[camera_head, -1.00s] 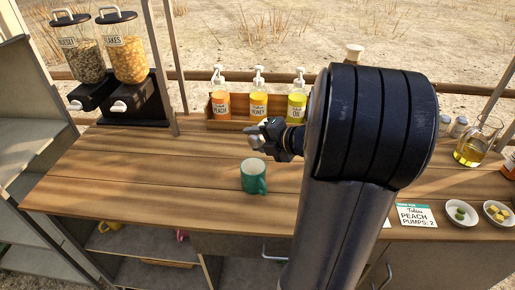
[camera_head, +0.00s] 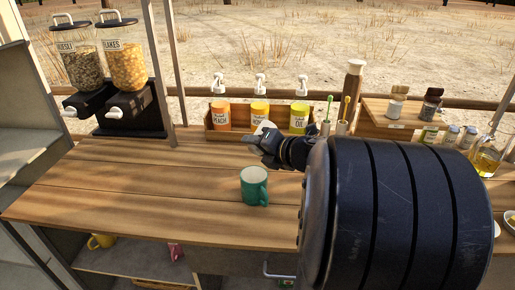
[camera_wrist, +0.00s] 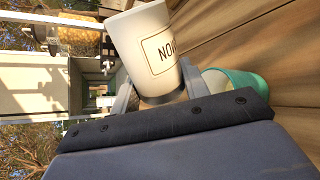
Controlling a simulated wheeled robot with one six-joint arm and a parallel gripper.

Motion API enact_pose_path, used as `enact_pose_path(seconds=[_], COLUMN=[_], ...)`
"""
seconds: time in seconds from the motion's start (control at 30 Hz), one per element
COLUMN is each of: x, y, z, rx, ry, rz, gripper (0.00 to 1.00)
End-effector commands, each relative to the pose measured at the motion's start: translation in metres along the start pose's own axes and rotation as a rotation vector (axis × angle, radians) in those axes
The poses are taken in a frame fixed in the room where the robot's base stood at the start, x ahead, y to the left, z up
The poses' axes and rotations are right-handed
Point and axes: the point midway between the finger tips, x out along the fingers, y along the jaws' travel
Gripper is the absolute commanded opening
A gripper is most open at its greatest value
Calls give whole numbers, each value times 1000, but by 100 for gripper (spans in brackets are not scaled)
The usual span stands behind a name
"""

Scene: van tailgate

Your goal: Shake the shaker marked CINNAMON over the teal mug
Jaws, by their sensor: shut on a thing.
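The teal mug (camera_head: 254,187) stands upright on the wooden counter in the head view. My gripper (camera_head: 266,146) is behind and above the mug in that picture. A white shaker (camera_head: 264,127) shows at its tip. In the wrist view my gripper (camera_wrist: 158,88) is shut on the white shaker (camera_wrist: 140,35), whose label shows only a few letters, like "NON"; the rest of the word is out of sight. Part of the teal mug (camera_wrist: 240,80) shows behind the right finger. I see nothing falling from the shaker.
Pump bottles in a wooden rack (camera_head: 222,135) stand behind my gripper. Two cereal dispensers (camera_head: 125,70) stand at the back left. Jars and a glass jug (camera_head: 487,155) are at the right. The counter left of the mug is clear.

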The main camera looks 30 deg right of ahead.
Motion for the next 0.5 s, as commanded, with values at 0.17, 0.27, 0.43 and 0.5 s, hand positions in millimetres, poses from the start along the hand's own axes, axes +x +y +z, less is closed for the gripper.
enact_pose_path(seconds=[0.17,0.27,0.43,0.5], x=[-2,-6,-15,-18], y=[4,13,33,39], z=[2,8,21,25], rx=[1,1,1,1], ry=[0,0,0,1], rz=[1,1,1,1], gripper=[15,15,15,15])
